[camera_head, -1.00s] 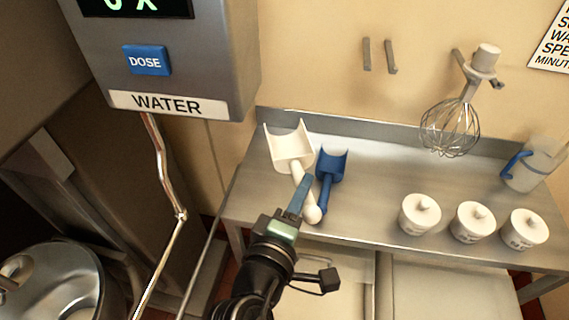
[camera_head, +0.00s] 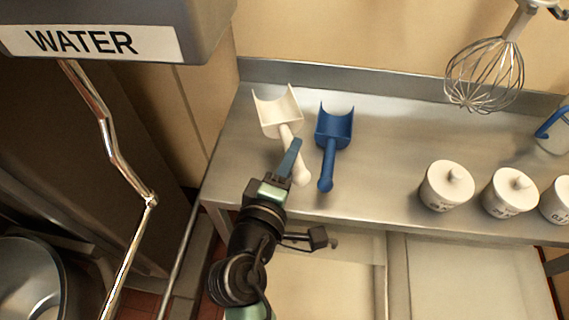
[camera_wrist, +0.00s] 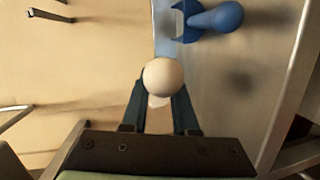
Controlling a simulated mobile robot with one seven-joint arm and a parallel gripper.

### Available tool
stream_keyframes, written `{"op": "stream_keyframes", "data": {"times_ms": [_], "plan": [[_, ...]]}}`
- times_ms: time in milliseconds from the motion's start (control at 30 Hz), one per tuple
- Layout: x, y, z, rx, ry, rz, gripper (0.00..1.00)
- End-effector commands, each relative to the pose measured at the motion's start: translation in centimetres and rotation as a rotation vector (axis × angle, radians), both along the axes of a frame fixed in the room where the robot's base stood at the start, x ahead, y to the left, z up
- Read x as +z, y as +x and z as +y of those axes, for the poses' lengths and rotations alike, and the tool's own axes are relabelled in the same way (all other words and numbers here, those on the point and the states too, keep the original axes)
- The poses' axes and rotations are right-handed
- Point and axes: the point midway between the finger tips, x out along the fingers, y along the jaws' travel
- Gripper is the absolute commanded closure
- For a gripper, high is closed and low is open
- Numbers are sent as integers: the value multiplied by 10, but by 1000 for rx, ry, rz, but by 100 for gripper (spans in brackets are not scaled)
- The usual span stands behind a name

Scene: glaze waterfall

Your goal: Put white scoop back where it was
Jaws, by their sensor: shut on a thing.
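The white scoop (camera_head: 279,112) is at the left end of the steel table, its bowl toward the wall and its handle toward me. My gripper (camera_head: 289,160) is shut on the handle of the white scoop. In the wrist view the handle's round end (camera_wrist: 162,77) sits between the two fingers (camera_wrist: 160,105), hiding most of the scoop. Whether the scoop touches the table or hangs just above it, I cannot tell. A blue scoop (camera_head: 333,128) lies just right of the white one, apart from it; its handle also shows in the wrist view (camera_wrist: 222,17).
The steel table (camera_head: 385,140) has free room between the blue scoop and several white lidded jars (camera_head: 446,186). A whisk (camera_head: 484,75) hangs above the back. A water dispenser (camera_head: 110,35) and its pipe (camera_head: 115,150) stand left.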

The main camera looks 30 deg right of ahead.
Motion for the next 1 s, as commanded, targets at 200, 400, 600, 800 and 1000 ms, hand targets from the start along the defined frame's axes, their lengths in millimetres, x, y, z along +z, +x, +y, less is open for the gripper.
{"op": "stream_keyframes", "data": {"times_ms": [200,400,600,800,1000], "plan": [[-36,0,0,0,-1,1,100],[-59,0,0,1,-1,3,100],[-77,0,0,1,0,0,100],[-76,0,0,1,0,-2,100],[-79,0,0,1,0,0,65]]}}
